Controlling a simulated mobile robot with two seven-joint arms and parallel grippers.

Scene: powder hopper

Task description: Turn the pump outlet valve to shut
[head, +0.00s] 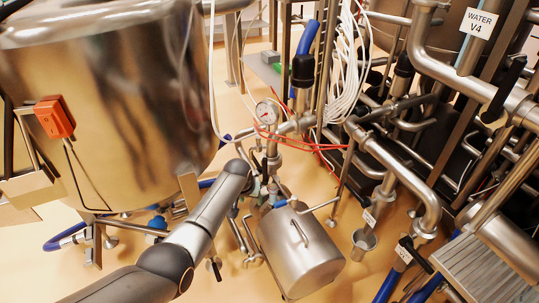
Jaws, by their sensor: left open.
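My left arm reaches in from the lower left. Its gripper (262,190) is small and partly hidden behind my own wrist, at the pipework just above a steel pump housing (300,252). The gripper is open; I cannot tell whether it touches anything. A round white pressure gauge (267,111) sits on the pipe above the gripper. The pump outlet valve is not clearly told apart among the fittings between gauge and pump, so its handle position cannot be read. My right gripper is not in view.
A large steel vessel (120,110) with an orange-red switch box (55,117) fills the left. Dense steel pipes (400,165) and a "WATER V4" label (480,23) stand on the right. Red cables and white hoses (347,75) hang near the gauge. Tan floor shows below.

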